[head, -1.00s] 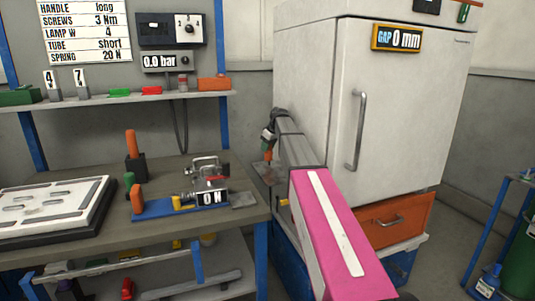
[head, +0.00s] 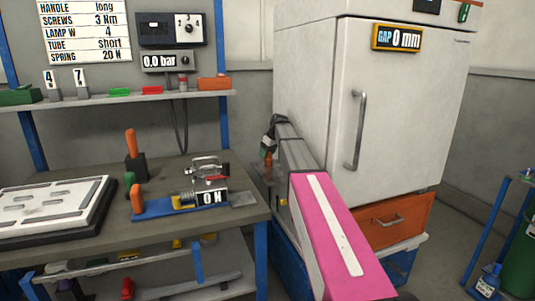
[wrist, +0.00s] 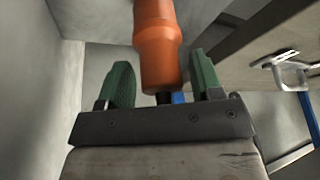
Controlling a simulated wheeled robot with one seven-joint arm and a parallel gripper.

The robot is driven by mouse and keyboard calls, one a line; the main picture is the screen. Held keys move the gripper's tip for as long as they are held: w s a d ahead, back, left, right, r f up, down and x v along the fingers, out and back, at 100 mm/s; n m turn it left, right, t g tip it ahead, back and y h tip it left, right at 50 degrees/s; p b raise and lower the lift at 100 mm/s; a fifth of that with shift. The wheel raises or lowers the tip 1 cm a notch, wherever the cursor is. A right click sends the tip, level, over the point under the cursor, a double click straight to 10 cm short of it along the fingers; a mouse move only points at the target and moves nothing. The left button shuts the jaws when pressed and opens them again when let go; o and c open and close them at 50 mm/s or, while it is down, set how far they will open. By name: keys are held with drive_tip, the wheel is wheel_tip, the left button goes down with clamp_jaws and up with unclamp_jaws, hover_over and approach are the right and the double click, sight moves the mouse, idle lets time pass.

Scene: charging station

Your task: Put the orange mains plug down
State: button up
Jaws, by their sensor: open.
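The orange mains plug (wrist: 157,45) stands out between the two green fingers of my gripper (wrist: 162,78) in the wrist view. A gap shows on each side of it, so the fingers are open around it and not pressed on it. A dark tip shows at its lower end. In the head view my gripper (head: 268,142) is beyond my pink arm link, beside the bench's right end and in front of the white cabinet's left side. The plug (head: 268,159) shows small just below it. What the plug rests on is unclear.
The white cabinet (head: 400,110) stands right of the gripper, with an orange drawer (head: 397,221) below. The workbench (head: 120,237) at left holds a blue-based fixture (head: 165,208) and a white panel (head: 50,207). A shelf (head: 130,100) runs above it.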

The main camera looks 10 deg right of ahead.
drive_tip(key=v, duration=0.7)
drive_tip(key=shift+r, duration=0.25)
drive_tip(key=shift+s, duration=0.1)
